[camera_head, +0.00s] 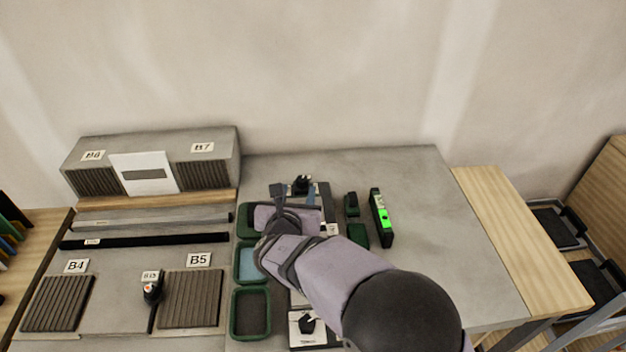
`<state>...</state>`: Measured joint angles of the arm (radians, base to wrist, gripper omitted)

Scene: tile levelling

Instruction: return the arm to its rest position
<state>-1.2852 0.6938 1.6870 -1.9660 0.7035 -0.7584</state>
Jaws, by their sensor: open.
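My arm reaches in from the lower right of the head view, bends over the green trays, and folds back toward the wall. My gripper (290,190) is a small dark shape at its far end, over the worktop (408,180) near the middle. It is open, and I see nothing held in it. The arm hides part of the trays and the board beneath it.
Green trays (267,313) stand in a column under and beside the arm. A black device with a lit green face (381,217) stands to the right. Ribbed pads (190,299), long bars (145,239) and a raised grey block (215,150) lie left.

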